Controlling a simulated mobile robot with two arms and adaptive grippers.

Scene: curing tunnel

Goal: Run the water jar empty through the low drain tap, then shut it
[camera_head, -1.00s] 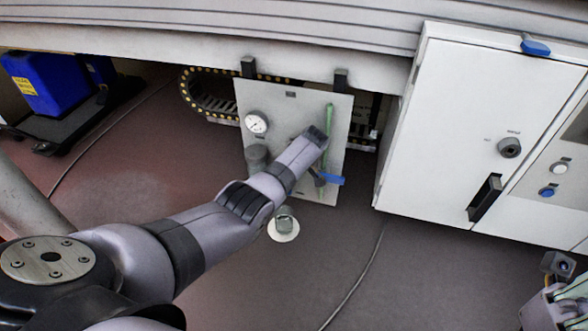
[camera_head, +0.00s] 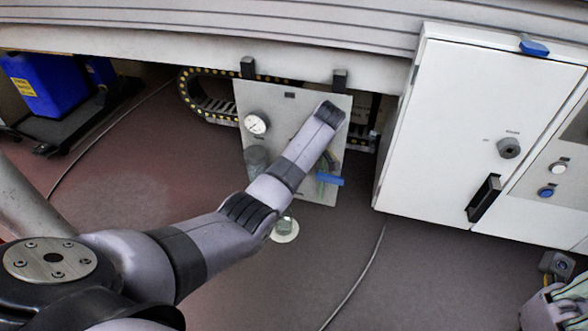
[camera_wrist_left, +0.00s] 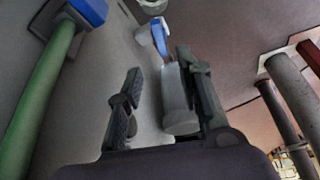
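The water jar is a grey cylinder (camera_head: 257,158) on the left of the upright panel, below the gauge. It shows in the left wrist view (camera_wrist_left: 178,105), next to the right-hand finger. Beyond it is a small tap with a blue handle (camera_wrist_left: 160,38), apart from the fingers; I take this as the low drain tap. A green tube (camera_wrist_left: 35,110) runs up to another blue lever (camera_wrist_left: 90,10), also visible low on the panel (camera_head: 330,179). My left gripper (camera_wrist_left: 158,60) is open; my arm hides it in the head view. My right gripper (camera_head: 560,303) is cut off at lower right. The water level is unclear.
The grey panel (camera_head: 290,98) carries a white gauge (camera_head: 256,123). A white cabinet (camera_head: 460,125) stands close on the right. A blue container (camera_head: 45,82) stands far left. A cable crosses the open floor.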

